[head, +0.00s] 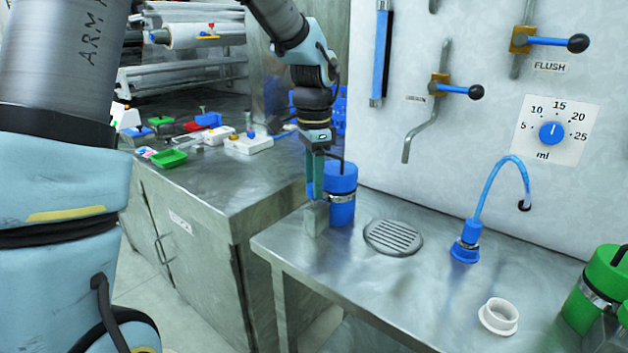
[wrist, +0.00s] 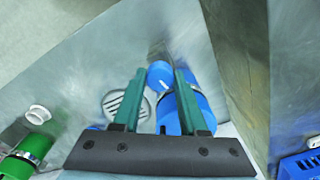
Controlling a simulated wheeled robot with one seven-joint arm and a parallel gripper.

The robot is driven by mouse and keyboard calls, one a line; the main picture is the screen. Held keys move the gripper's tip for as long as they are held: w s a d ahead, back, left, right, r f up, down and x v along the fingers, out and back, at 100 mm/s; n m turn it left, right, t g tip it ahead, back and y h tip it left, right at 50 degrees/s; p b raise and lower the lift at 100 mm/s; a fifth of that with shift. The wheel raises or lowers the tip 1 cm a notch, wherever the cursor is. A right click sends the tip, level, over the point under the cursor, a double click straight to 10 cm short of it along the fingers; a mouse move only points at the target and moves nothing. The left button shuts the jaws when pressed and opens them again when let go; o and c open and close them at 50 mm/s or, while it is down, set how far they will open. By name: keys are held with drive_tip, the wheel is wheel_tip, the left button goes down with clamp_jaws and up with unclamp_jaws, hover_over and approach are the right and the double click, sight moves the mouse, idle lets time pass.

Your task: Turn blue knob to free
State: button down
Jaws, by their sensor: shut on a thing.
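A blue drum (head: 342,195) with a metal band stands at the left end of the steel bench. My gripper (head: 317,196) points down at the drum's near left side. In the wrist view my gripper (wrist: 160,74) has its two green fingers on either side of a blue knob-like part (wrist: 159,77) beside the drum body (wrist: 195,108), and is shut on it. The fingers hide this part in the head view, and I cannot read its turn position. Another blue knob (head: 552,132), on the wall's ml dial, points near 15, well away from my gripper.
A round drain grate (head: 393,238), blue hose spout (head: 466,242), white ring (head: 498,316) and green drum (head: 597,290) are to the right. Lever valves (head: 457,89) hang on the wall.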

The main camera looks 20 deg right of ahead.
drive_tip(key=n, duration=0.7)
drive_tip(key=shift+p, duration=0.35)
drive_tip(key=n, duration=0.4)
drive_tip(key=shift+r+n, duration=0.1)
drive_tip(key=shift+n, duration=0.3)
drive_tip(key=shift+n+p, duration=0.55)
drive_tip(key=shift+n, duration=1.15)
drive_tip(key=shift+c, duration=2.2)
unclamp_jaws()
wheel_tip(320, 180, up, 11)
drive_tip(key=b, duration=0.1)
drive_tip(key=shift+b, duration=0.3)
drive_tip(key=shift+f, duration=0.2)
